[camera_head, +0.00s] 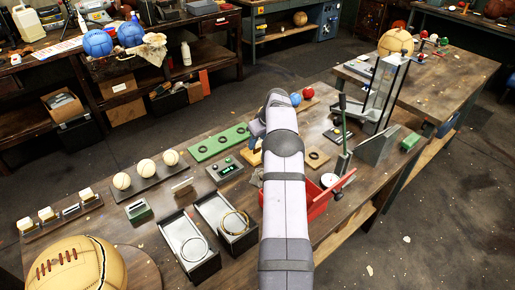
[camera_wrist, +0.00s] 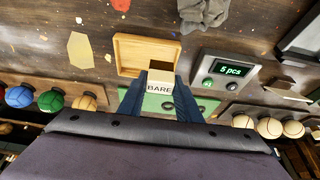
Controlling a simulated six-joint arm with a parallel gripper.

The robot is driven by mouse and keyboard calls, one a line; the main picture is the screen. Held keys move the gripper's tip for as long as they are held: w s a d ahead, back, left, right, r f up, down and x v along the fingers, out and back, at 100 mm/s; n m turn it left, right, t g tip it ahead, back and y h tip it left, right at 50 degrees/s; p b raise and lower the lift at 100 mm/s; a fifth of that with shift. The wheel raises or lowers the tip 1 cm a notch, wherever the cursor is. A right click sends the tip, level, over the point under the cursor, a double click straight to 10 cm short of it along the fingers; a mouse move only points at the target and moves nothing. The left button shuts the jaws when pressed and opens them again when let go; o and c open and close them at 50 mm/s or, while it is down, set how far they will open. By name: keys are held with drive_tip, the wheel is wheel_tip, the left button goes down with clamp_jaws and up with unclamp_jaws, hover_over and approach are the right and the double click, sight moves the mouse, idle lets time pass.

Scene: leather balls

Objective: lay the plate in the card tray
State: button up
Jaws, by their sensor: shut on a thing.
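In the wrist view, my gripper (camera_wrist: 160,80) is shut on a small pale plate (camera_wrist: 159,87) marked "BARE". The plate is between the two dark fingers, its lettering facing the camera. The card tray (camera_wrist: 124,42) is a shallow light-wood box with a raised rim. The plate overlaps its lower right part in this view; the height between them cannot be told. In the head view, a bit of light wood, probably the tray (camera_head: 255,159), shows at the left of my arm. My arm hides the fingers and the plate there.
A counter reading "5 pcs" (camera_wrist: 224,70) stands right of the tray. A green board with rings (camera_head: 220,141) lies close by. Racks of pale balls (camera_head: 146,167) and a red bin (camera_head: 318,203) share the bench. A grey cloth (camera_wrist: 203,15) lies beyond the tray.

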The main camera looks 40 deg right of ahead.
sight(258, 147)
drive_tip(key=shift+f+p, duration=0.6)
drive_tip(key=shift+f, duration=1.35)
drive_tip(key=shift+f, duration=0.15)
drive_tip(key=o, duration=1)
drive_tip(key=shift+r, duration=0.2)
drive_tip(key=b+v, duration=0.3)
drive_tip(key=v, duration=0.9)
